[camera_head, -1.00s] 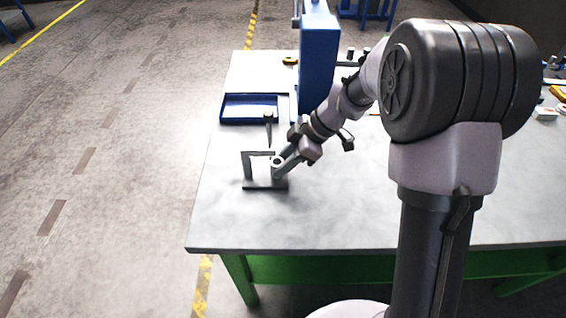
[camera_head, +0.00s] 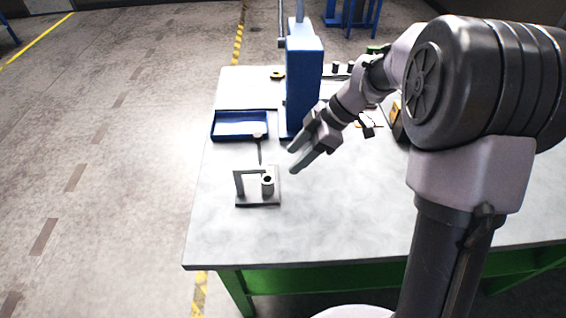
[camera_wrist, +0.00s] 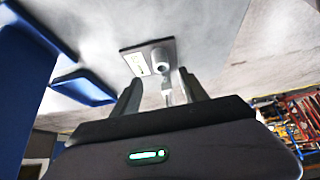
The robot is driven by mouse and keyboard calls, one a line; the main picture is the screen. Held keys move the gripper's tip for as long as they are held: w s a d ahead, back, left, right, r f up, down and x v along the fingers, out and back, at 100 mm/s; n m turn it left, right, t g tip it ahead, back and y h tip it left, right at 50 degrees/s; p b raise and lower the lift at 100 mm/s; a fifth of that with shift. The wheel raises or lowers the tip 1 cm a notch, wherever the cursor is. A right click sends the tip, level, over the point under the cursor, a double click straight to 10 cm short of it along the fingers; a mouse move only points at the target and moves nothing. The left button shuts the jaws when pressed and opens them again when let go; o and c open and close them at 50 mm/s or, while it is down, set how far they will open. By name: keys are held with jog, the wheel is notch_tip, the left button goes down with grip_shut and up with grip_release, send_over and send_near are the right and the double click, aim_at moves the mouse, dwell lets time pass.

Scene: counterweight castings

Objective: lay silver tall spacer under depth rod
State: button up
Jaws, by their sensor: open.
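The silver tall spacer (camera_head: 267,187), a grey cylinder with a dark hole in its top, stands upright on the base plate (camera_head: 244,202) of a small gauge stand. It is at the right end of the stand's bridge (camera_head: 246,173). The depth rod (camera_head: 259,149), thin with a round knob on top, rises above the bridge. Whether its lower tip is directly over the spacer I cannot tell. My gripper (camera_head: 292,161) is open and empty, above and right of the spacer, apart from it. The wrist view shows the spacer (camera_wrist: 161,57) beyond the two spread fingers (camera_wrist: 160,80).
A blue tray (camera_head: 240,136) lies behind the stand, with a tall blue column (camera_head: 304,80) to its right. The table top (camera_head: 300,225) in front and right of the stand is clear.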

jog(key=s+r+m+t+h, duration=0.2)
jog(key=s+r+m, duration=0.7)
jog(key=s+r, duration=0.1)
jog(key=s+d+m+t+h, duration=0.2)
jog(key=s+m+t, duration=0.1)
jog(key=s+m, duration=1)
jog(key=shift+d+r+t+h, duration=0.25)
jog(key=shift+d+t+h, duration=0.05)
jog(key=shift+d, duration=0.05)
